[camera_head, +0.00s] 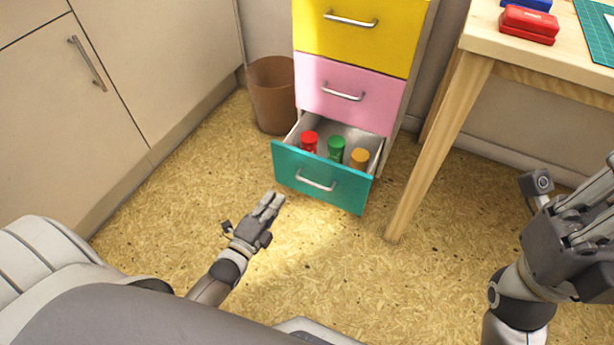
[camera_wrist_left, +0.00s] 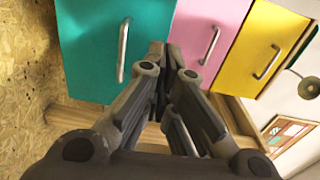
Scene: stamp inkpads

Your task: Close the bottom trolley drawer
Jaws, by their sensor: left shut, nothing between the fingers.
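The bottom trolley drawer (camera_head: 345,190) has a teal front with a silver handle (camera_head: 315,181). It is pulled partly out and holds a red, a green and an orange-capped bottle. My left gripper (camera_head: 271,199) is shut and empty, low in front of the drawer's left part and apart from it. In the left wrist view, my left gripper (camera_wrist_left: 158,52) points toward the trolley, with the teal drawer front (camera_wrist_left: 92,52) ahead and to its left. My right gripper (camera_head: 592,215) is at the right edge, partly cut off, far from the drawer.
The pink drawer (camera_head: 350,97) and yellow drawer (camera_head: 375,38) above are closed. A brown bin (camera_head: 272,95) stands left of the trolley. A wooden table (camera_head: 440,140) stands at the right, with red and blue inkpads on top. The floor before the drawer is clear.

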